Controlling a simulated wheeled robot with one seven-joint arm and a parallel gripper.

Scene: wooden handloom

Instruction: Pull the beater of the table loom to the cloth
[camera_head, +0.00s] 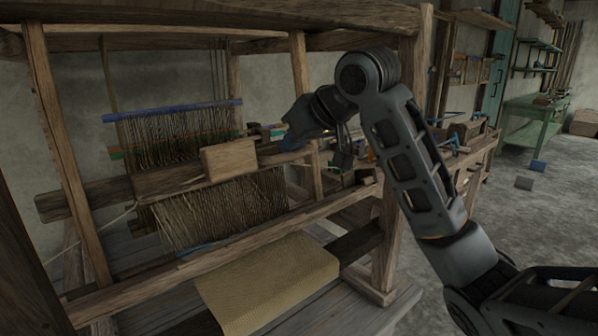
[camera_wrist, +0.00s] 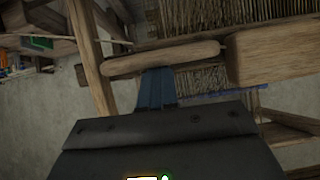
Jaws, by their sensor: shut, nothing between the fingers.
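The beater (camera_head: 130,186) is a wooden crossbar with a thicker block, lying across the brown warp threads (camera_head: 225,208) of the loom. The tan woven cloth (camera_head: 270,283) runs over the front, apart from the beater. My gripper (camera_head: 290,144) is at the right end of the beater, with its blue-grey fingers shut and empty. In the wrist view the fingertips (camera_wrist: 157,74) overlap the lower edge of a rounded wooden bar (camera_wrist: 190,53), beside the thicker wooden block (camera_wrist: 275,54). I cannot tell whether they touch it.
The loom's front beam (camera_head: 230,237) lies between beater and cloth. Wooden posts (camera_head: 388,240) frame the loom, and my arm reaches in past the right one. A bench with tools (camera_head: 485,150) and a green table (camera_head: 535,115) stand at the right.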

